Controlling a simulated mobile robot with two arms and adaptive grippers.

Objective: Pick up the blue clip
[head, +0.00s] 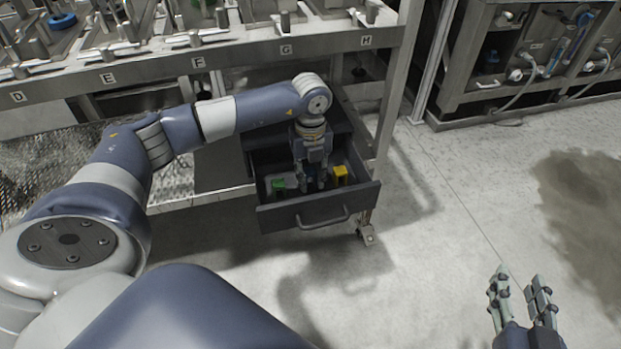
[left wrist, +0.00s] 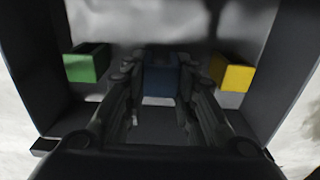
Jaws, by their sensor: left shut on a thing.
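The blue clip (left wrist: 161,80) is a dark blue block in the left wrist view, inside an open drawer between a green and a yellow block. My left gripper (left wrist: 160,100) reaches down into the drawer, with a finger on each side of the blue clip, and is shut on it. In the head view my left gripper (head: 314,178) covers most of the clip. My right gripper (head: 523,290) is at the lower right over the floor, its fingers apart and nothing between them.
The drawer (head: 318,207) is pulled out of a dark cabinet under the steel bench. A green block (head: 278,185) and a yellow block (head: 340,174) lie close on either side of my left gripper. The bench edge (head: 230,62) with lettered stations is above.

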